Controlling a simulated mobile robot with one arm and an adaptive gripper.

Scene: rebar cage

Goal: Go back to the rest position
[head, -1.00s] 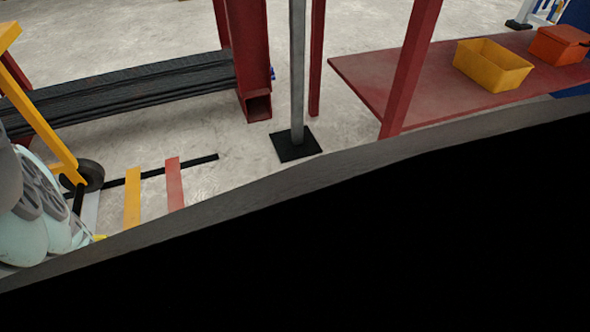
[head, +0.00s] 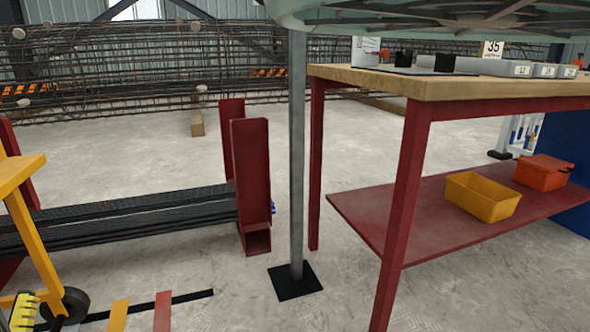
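My gripper is not in the head view, so I cannot see its fingers or whether it holds anything. A pale green, ribbed round shape (head: 420,18) fills the top right edge, close to the camera. I cannot tell for sure whether it is part of my arm. It hides the area above the workbench.
A wooden-topped workbench (head: 440,90) with red legs stands right; its lower shelf (head: 385,215) holds yellow (head: 483,197) and orange (head: 543,172) bins. A grey post (head: 297,160) stands mid-view. Dark bars (head: 120,222) lie left. A rebar cage (head: 150,65) spans the back.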

